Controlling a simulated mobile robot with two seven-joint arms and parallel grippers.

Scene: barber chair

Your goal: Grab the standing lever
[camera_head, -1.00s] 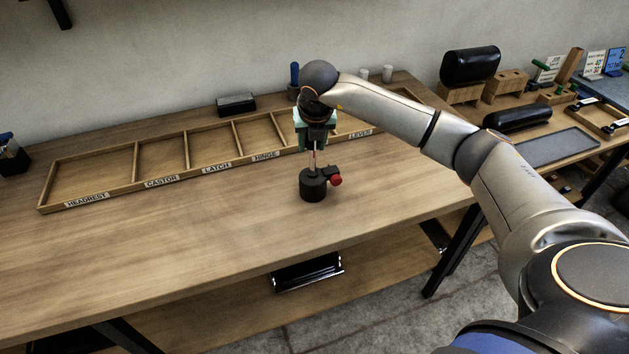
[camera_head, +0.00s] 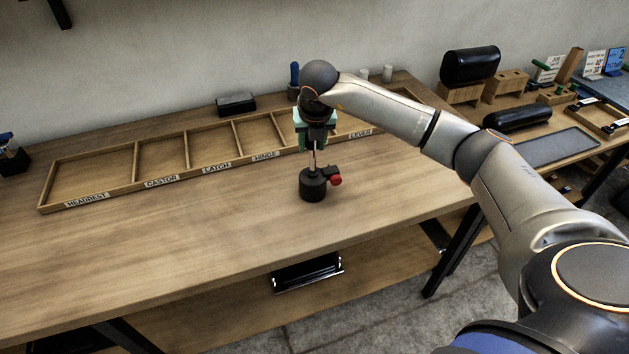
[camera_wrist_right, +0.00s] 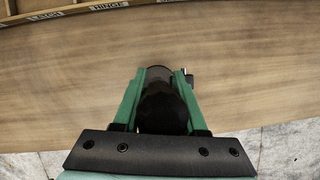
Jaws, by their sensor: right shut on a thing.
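The standing lever (camera_head: 313,162) is a thin upright rod rising from a round black base (camera_head: 313,187) with a red knob (camera_head: 336,181) at its right side. The base stands on the wooden bench. My right gripper (camera_head: 316,146) is above the base, pointing down, shut on the lever's upper part. In the right wrist view, the green fingers (camera_wrist_right: 159,95) lie on both sides of the lever's dark rounded top (camera_wrist_right: 161,108). The fingers and my wrist hide much of the lever. My left gripper is not in view.
A divided wooden tray (camera_head: 84,202) with labels including HEADREST, CASTOR, LATCH, HINGE and LEVER lies behind the lever. A black block (camera_head: 236,104) and white cups (camera_head: 387,73) stand at the back. A side table with several items is at right.

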